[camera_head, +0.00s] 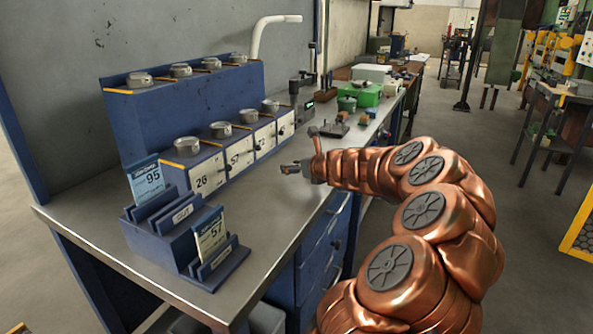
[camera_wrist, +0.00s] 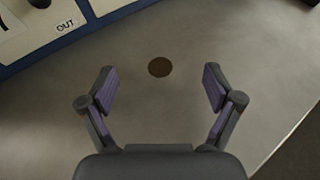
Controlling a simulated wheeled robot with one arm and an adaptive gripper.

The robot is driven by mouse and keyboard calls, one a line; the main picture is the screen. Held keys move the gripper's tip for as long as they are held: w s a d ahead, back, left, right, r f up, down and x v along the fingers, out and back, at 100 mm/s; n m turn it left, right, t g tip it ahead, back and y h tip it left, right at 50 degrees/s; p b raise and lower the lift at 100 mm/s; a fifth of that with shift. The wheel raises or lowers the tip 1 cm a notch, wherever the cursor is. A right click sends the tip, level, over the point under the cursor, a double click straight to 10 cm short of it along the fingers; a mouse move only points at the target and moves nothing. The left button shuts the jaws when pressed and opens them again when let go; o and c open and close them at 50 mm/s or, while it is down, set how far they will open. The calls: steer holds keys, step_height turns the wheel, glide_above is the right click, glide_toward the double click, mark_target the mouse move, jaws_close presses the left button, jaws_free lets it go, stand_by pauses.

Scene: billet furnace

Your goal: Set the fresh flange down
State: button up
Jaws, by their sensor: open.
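My gripper (camera_head: 290,168) is open over the steel bench top, in front of the blue stepped rack. In the wrist view, the gripper (camera_wrist: 160,88) has its jaws wide apart with nothing between them. A flat dark brown disc (camera_wrist: 160,67) shows on the bench just beyond the fingertips; I cannot tell whether it is a mark, a recess or a thin part. Grey metal flanges sit on the rack's lower step, such as the front one (camera_head: 187,146), and on its upper step (camera_head: 139,79). I cannot tell which flange is the fresh one.
The blue rack (camera_head: 185,105) has numbered white plates on its lower front. A card holder (camera_head: 165,232) with cards "95" (camera_head: 146,180) and "57" (camera_head: 211,232) stands at the near left. A green box (camera_head: 366,94) stands farther back.

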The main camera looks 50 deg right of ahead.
steer(key=shift+x, duration=0.8)
jaws_close()
